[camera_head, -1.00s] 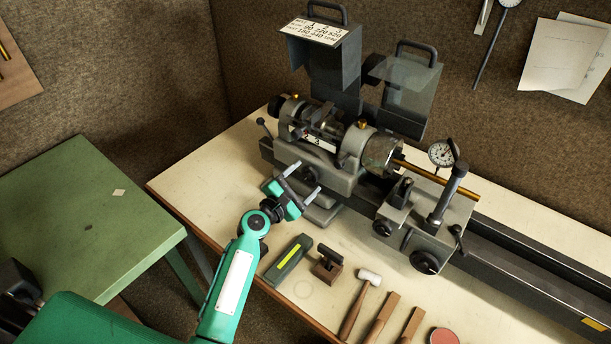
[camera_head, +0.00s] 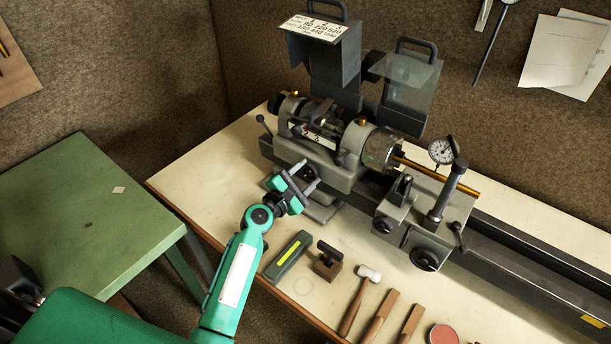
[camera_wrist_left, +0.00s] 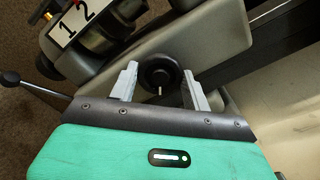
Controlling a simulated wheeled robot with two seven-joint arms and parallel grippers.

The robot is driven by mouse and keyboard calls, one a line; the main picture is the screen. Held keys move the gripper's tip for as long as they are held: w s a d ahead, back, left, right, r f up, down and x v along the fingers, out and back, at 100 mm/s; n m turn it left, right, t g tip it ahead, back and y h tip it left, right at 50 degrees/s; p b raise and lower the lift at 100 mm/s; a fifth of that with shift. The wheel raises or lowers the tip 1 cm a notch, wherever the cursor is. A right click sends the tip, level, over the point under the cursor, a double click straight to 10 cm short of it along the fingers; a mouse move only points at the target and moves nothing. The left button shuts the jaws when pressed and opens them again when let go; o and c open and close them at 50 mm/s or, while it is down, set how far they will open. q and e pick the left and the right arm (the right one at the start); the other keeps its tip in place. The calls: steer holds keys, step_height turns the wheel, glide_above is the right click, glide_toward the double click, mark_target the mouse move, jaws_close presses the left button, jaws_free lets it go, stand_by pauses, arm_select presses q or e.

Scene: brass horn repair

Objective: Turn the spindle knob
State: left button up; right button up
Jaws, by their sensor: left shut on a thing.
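The spindle knob (camera_wrist_left: 160,70) is a round black knob with a pale pointer line, on the front of the lathe headstock (camera_head: 335,175). My left gripper (camera_head: 309,173) comes in from the front left and is shut on the knob. In the left wrist view, its two grey fingers (camera_wrist_left: 160,86) stand on either side of the knob. In the head view the knob is partly hidden by the fingers. A white number strip (camera_wrist_left: 74,22) shows 1 and 2 above the knob in the wrist view. My right gripper is not in view.
A black ball lever (camera_head: 261,119) sticks out left of the headstock. The carriage (camera_head: 425,225) with a dial gauge (camera_head: 441,151) stands to the right.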

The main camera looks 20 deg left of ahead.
arm_select(q)
steer(key=m+b, duration=0.1)
steer(key=m, duration=0.1)
steer(key=shift+f+m, duration=0.15)
steer(key=shift+m, duration=0.15)
steer(key=m+b, duration=0.1)
steer(key=m, duration=0.2)
steer(key=shift+m, duration=0.3)
steer(key=m+b, duration=0.1)
steer(key=m, duration=0.3)
steer(key=shift+m, duration=0.7)
steer(key=o, duration=1)
steer(key=shift+s, duration=0.15)
